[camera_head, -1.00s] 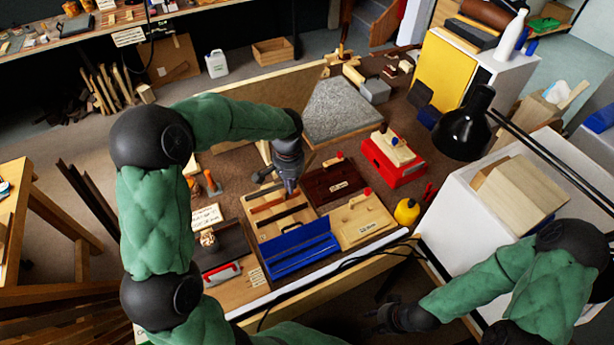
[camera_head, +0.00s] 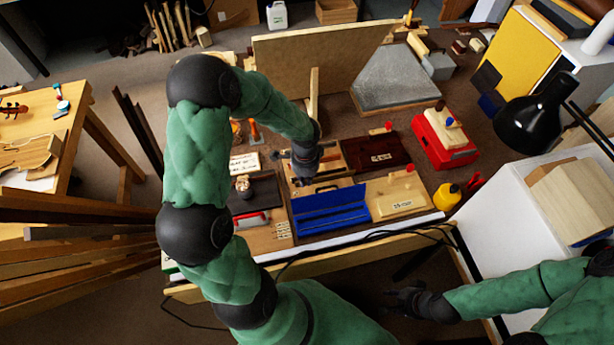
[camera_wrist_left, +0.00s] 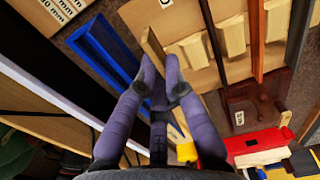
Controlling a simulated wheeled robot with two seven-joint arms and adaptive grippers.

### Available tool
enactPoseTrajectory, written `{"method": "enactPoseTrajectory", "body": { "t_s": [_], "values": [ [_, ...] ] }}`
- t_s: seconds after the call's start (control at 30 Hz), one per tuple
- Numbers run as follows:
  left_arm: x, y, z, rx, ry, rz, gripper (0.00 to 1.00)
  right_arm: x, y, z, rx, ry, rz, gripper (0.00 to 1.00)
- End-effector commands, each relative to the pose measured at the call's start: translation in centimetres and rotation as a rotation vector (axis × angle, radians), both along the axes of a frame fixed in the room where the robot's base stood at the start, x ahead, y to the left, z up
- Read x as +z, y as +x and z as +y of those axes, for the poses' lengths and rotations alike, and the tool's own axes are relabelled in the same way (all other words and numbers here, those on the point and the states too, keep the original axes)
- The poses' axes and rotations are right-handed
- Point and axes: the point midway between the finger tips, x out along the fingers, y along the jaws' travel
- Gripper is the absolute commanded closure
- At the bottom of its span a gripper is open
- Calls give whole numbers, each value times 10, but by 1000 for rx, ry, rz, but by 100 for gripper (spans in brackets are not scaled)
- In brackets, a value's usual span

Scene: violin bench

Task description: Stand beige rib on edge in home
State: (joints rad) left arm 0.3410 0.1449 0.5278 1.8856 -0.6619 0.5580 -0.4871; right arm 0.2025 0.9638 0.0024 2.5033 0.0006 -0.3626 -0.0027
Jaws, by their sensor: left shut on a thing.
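My left gripper (camera_wrist_left: 160,66) is shut on a thin beige rib (camera_wrist_left: 149,38), seen on edge between the fingertips in the left wrist view. The rib is over or at the near side of a light wooden rack (camera_wrist_left: 205,78) with pale blocks; whether it touches the rack is unclear. A dark rib (camera_wrist_left: 213,42) and a brown rib (camera_wrist_left: 256,40) stand on edge between the blocks. In the head view my left gripper (camera_head: 304,178) is over the rack, and the arm hides much of it. My right gripper (camera_head: 398,301) is low in front of the bench, away from the rack; its fingers are unclear.
A blue open tray (camera_head: 330,212) lies just in front of the rack. A dark brown box (camera_head: 376,153) and a beige box (camera_head: 400,195) are to the right. A red box (camera_head: 430,145), yellow bottle (camera_head: 446,198) and black lamp (camera_head: 535,125) stand further right.

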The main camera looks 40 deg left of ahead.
Motion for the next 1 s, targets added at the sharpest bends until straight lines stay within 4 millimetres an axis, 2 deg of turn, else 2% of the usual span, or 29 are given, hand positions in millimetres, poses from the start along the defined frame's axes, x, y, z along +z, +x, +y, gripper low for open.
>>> {"method": "enactPoseTrajectory", "body": {
  "t_s": [0.7, 1.0],
  "values": [
    [-63, 0, 0, 2, 0, 0, 100, -52, 0, 0, 0, 0, 0, 62],
    [-76, 0, 0, 2, 0, 0, 100, -62, 0, 0, 0, 0, 0, 62]
  ]
}}
